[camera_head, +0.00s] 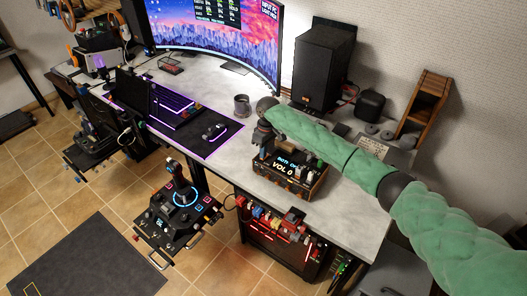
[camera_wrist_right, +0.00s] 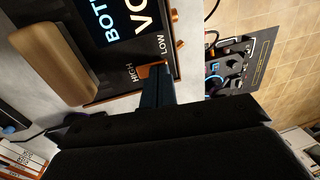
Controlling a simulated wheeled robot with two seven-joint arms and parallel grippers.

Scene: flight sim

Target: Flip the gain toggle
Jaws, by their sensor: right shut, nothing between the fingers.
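The audio box (camera_head: 290,182) with a lit "VOL 0" display stands on the desk near its front edge. In the right wrist view its dark face (camera_wrist_right: 110,83) carries the labels HIGH and LOW. An orange part, apparently the gain toggle (camera_wrist_right: 145,71), shows between these labels, close to HIGH and partly hidden by my fingers. My right gripper (camera_head: 263,150) is above the left end of the box, pointing down. In the wrist view my right gripper (camera_wrist_right: 155,80) is shut and empty, with its tips right beside the orange part; I cannot tell whether they touch. My left gripper is not in view.
A grey mug (camera_head: 241,105) stands left of my right gripper. A black speaker (camera_head: 324,65) is behind it. The keyboard mat (camera_head: 190,143) lies to the left. A joystick panel (camera_head: 178,205) stands at the front left, and a red-lit rack (camera_head: 283,238) hangs below the desk edge.

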